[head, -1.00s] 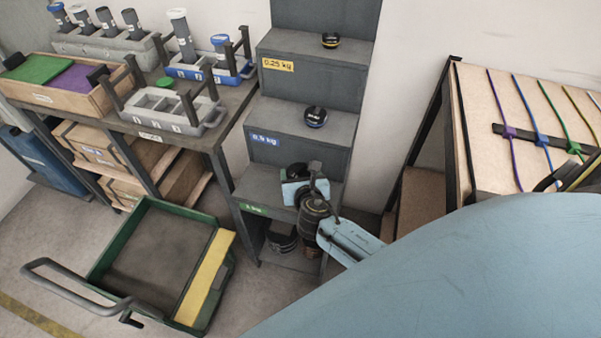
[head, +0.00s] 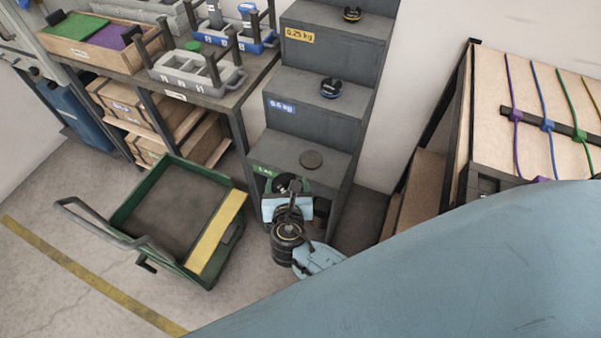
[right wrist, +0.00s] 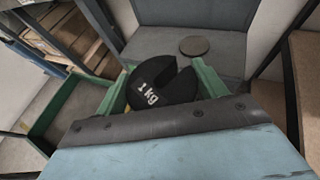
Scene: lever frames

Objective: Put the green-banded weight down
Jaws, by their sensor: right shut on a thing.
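The weight (right wrist: 160,88) is a black slotted disc marked 1 kg in the right wrist view. My right gripper (right wrist: 162,90) is shut on it, with a green finger at each side. In the head view, the right gripper (head: 288,188) is at the front of the lowest step (head: 290,152), which has a green label. The weight is mostly hidden there and its green band is not clear. A round dark spot (head: 311,160) on that step is bare; it also shows in the right wrist view (right wrist: 194,46). My left gripper is not in view.
Higher steps hold a blue-banded weight (head: 331,88) and a yellow-banded weight (head: 352,14). A green cart (head: 128,208) with a yellow strip (head: 216,232) stands left of the steps. A workbench with trays (head: 197,72) is behind it. A wooden box (head: 500,100) stands right.

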